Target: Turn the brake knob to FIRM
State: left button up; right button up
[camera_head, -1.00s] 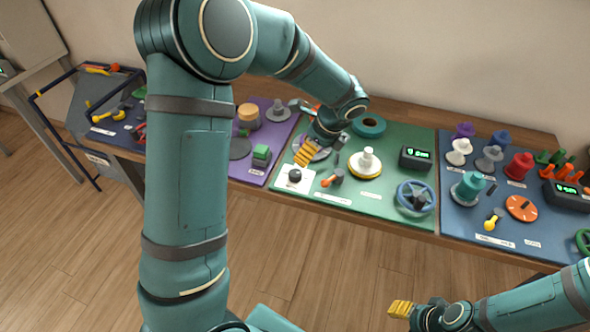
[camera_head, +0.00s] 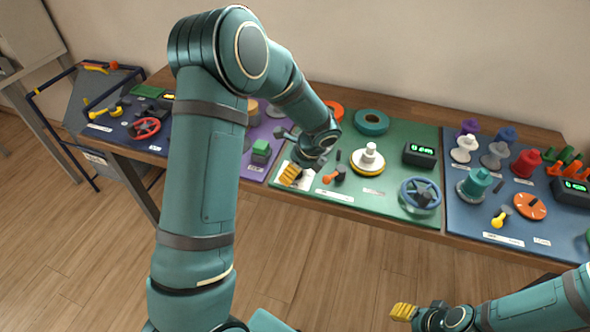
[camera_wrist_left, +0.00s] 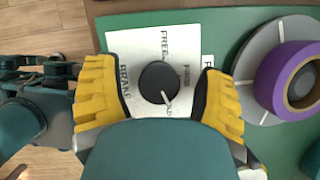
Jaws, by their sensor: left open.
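The brake knob (camera_wrist_left: 158,82) is a round black knob on a white plate (camera_wrist_left: 140,45) in the left wrist view. Its white pointer points down and slightly right, at a label partly covered by my arm. FREE is printed above the knob, BRAKE to its left, and a label that seems to read FIRM to its right. My left gripper (camera_wrist_left: 160,92) is open, one yellow finger on each side of the knob with gaps between. In the head view my left gripper (camera_head: 291,174) hides the knob. My right gripper (camera_head: 403,311) hangs over the floor, its opening unclear.
A grey disc with a purple ring (camera_wrist_left: 290,78) lies close right of the plate. The floor in front of the bench is clear.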

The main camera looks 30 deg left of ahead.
pick_arm(q)
jog(key=c, duration=1.2)
jog(key=shift+n, duration=0.3)
jog(key=n+g+p, duration=0.1)
jog(key=n, duration=0.1)
jog(key=shift+s+r+n+p, duration=0.1)
jog(key=shift+n+p, duration=0.25)
jog(key=shift+n, duration=0.05)
jog(key=n+g+p, duration=0.1)
jog(key=n, duration=0.2)
jog(key=shift+n+g+h, duration=0.4)
jog(key=n+h+p, duration=0.1)
jog(key=n, duration=0.2)
jog(key=shift+s+g+p, duration=0.1)
jog(key=shift+g+p, duration=0.25)
jog(key=shift+g, duration=0.05)
jog(key=shift+d+n+g+h+p, duration=0.1)
jog(key=shift+n+g+h+p, duration=0.4)
jog(key=shift+n, duration=1.3)
